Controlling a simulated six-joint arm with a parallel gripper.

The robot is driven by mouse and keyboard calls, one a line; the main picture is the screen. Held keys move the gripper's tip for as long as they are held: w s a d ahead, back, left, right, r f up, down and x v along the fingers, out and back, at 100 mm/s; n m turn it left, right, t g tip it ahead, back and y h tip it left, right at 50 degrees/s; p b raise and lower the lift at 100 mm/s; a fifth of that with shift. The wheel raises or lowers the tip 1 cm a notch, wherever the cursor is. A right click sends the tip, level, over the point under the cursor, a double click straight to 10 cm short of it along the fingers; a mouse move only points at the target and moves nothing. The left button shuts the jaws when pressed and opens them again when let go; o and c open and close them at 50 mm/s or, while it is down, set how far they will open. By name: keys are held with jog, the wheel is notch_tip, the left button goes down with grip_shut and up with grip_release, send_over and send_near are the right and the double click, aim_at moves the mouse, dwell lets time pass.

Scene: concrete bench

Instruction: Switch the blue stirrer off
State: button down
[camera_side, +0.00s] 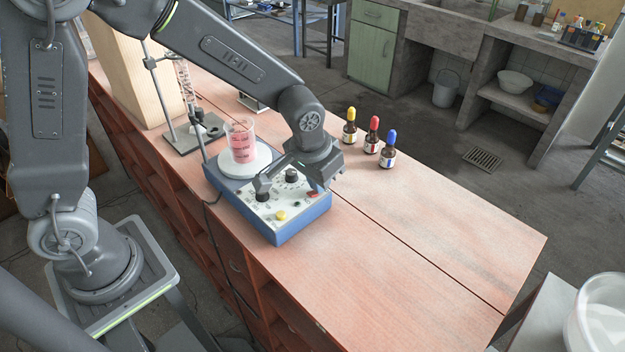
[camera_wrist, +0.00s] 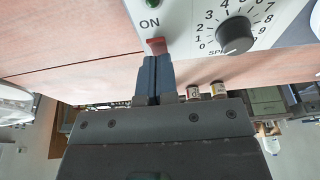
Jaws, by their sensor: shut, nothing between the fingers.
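The blue stirrer (camera_side: 303,220) stands on the wooden bench, with a white control panel on its sloped face. A beaker of pink liquid (camera_side: 241,143) stands on its white plate (camera_side: 258,165). The red switch (camera_wrist: 156,46) lies below the ON label in the wrist view; it also shows at the panel's right edge in the side view (camera_side: 313,194). My gripper (camera_wrist: 157,60) is shut and empty, its fingertips at the red switch's near edge. I cannot tell whether they touch it. The fingers cover part of the switch, and its position is unclear.
A black speed knob (camera_wrist: 236,36) sits beside the switch. A yellow button (camera_side: 281,215) is on the panel. Dropper bottles with yellow (camera_side: 350,126), red (camera_side: 372,134) and blue (camera_side: 388,149) caps stand behind the stirrer. The bench to the right is clear.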

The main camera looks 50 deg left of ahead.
jog(key=shift+s+a+f, duration=0.1)
jog(key=shift+s+f, duration=0.2)
jog(key=shift+s, duration=0.05)
jog(key=shift+s+f, duration=0.1)
jog(key=shift+s, duration=0.65)
jog(key=s+v, duration=0.2)
jog(key=v, duration=1.2)
jog(key=shift+s, duration=0.2)
jog(key=shift+f, duration=0.1)
jog(key=t, duration=0.2)
jog(key=shift+s+r+t, duration=0.25)
jog(key=shift+r+t, duration=0.1)
jog(key=shift+t, duration=0.05)
